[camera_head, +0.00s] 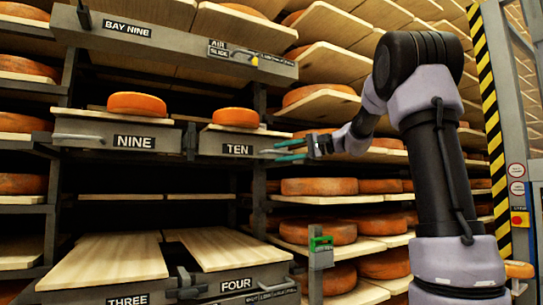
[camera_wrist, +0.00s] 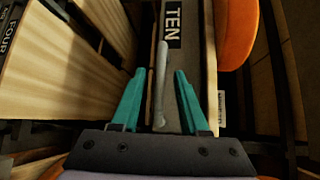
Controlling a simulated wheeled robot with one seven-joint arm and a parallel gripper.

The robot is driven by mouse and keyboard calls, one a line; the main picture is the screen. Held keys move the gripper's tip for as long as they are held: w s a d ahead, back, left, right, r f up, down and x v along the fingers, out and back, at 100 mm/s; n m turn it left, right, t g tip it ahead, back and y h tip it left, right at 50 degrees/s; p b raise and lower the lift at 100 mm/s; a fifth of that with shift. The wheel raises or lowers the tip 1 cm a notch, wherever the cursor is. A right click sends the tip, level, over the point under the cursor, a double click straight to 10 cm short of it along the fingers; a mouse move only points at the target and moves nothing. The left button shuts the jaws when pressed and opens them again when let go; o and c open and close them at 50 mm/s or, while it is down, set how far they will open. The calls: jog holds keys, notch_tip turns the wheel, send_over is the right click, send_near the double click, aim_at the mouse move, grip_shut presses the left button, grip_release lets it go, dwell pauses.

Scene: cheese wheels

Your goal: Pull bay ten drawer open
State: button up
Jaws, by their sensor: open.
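The bay ten drawer (camera_head: 215,143) has a grey front with a black TEN label and a cheese wheel (camera_head: 236,117) on its board. The label also shows in the wrist view (camera_wrist: 173,24). My gripper (camera_head: 280,151), with teal fingers, is at the right end of this front. In the wrist view my gripper (camera_wrist: 160,85) is open, with one finger on each side of the pale bar handle (camera_wrist: 161,62). Gaps show between the handle and both fingers. In the head view the fingers partly hide the handle.
Drawer NINE (camera_head: 90,130) with its wheel is to the left. Boards of THREE (camera_head: 105,262) and FOUR (camera_head: 222,250) lie below, reaching forward. A small green fixture (camera_head: 320,243) stands lower right. A striped post (camera_head: 487,100) is at the right. Racks of cheese fill the back.

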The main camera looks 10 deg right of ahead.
jog(key=shift+x, duration=1.9)
grip_shut()
